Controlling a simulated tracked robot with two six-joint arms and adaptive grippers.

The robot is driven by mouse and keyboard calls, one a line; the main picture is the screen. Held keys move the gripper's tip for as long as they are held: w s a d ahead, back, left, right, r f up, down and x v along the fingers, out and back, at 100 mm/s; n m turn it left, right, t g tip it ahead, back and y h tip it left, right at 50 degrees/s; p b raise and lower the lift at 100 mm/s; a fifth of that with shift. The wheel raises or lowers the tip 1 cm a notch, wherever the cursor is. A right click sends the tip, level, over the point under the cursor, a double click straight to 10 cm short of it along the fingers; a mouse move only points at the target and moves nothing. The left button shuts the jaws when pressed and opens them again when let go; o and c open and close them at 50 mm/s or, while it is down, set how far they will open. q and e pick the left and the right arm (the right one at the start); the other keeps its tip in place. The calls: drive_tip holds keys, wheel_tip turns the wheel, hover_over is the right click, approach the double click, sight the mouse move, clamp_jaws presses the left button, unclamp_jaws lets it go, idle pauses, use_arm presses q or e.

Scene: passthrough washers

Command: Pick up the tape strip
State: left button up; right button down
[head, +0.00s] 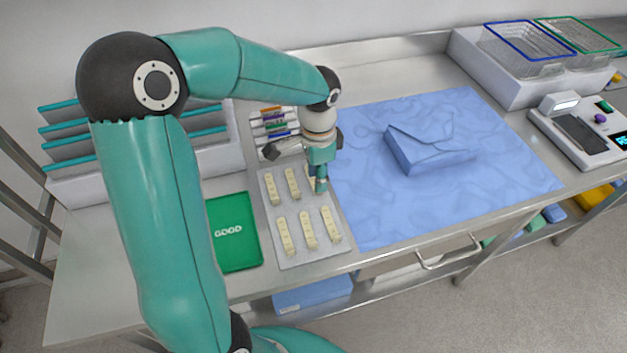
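Several cream tape strips (307,230) lie in two rows on a grey tray (262,215) on the steel bench. My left gripper (320,186) points down at the right end of the back row, at the tray's right edge. Its fingers are right at the back-right strip (310,184) and hide part of it. They look close together, but I cannot tell whether they are closed on the strip. The other strips lie clear of the gripper. My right gripper is not in view.
A blue wrapped package (430,155) sits on a blue sheet (390,210) to the right. A green GOOD mat (233,240) lies left of the tray. A rack of coloured items (270,128) stands behind it. Wire baskets (525,52) and a device (580,130) are at far right.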

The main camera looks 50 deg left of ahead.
use_arm(q)
drive_tip(key=shift+w+a+f+p, duration=0.1)
drive_tip(key=shift+w+f+p, duration=0.1)
drive_tip(key=shift+f, duration=1)
drive_tip(key=shift+w+a+f+p, duration=0.1)
drive_tip(key=shift+w+f+p, duration=0.1)
drive_tip(key=shift+f, duration=0.95)
clamp_jaws()
